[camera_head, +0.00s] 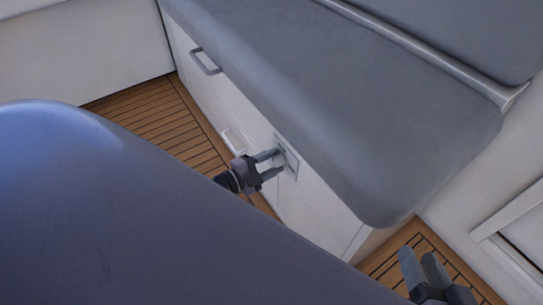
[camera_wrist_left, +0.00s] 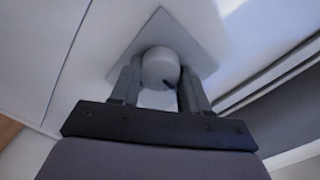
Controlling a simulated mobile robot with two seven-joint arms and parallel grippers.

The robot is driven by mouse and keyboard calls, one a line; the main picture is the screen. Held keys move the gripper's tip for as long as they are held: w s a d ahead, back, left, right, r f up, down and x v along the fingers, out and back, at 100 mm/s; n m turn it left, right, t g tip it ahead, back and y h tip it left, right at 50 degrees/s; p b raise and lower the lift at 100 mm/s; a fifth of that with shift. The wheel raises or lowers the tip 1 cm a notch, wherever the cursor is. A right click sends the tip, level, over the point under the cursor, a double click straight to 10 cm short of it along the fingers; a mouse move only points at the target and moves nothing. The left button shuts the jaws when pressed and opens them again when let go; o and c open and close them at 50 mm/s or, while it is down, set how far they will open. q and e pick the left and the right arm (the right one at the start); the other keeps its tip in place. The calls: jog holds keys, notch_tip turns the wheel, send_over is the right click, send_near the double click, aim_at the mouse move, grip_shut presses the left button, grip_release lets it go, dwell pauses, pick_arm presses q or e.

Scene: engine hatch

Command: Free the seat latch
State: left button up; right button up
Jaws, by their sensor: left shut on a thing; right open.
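The seat latch is a round pale knob (camera_wrist_left: 160,68) on a square plate (camera_wrist_left: 190,32) in the left wrist view. The plate (camera_head: 292,158) also shows on the white front of the seat base in the head view. My left gripper (camera_head: 277,162) is shut on the knob, with one finger on each side of it in the left wrist view (camera_wrist_left: 158,85). A dark mark shows on the knob's lower right. My right gripper (camera_head: 424,262) is open and empty at the lower right of the head view, apart from the seat.
The grey seat cushion (camera_head: 340,90) overhangs the white seat base. The wooden floor (camera_head: 150,115) is clear. A white wall (camera_head: 490,195) stands at the right.

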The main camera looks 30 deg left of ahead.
pick_arm(q)
jog(key=shift+n, duration=0.3)
pick_arm(e)
jog(key=shift+r, duration=0.1)
pick_arm(q)
jog(key=o, duration=1.1)
jog(key=shift+c, duration=0.2)
jog(key=shift+s+a, duration=0.1)
jog(key=shift+s, duration=0.2)
jog(key=p+v, duration=0.2)
jog(key=v, duration=0.4)
jog(key=shift+s+a, duration=0.15)
jog(key=shift+s, duration=0.1)
pick_arm(e)
jog(key=shift+s+d+h, duration=0.2)
jog(key=shift+d+h, duration=0.5)
jog(key=shift+d, duration=0.1)
jog(key=shift+s, duration=0.1)
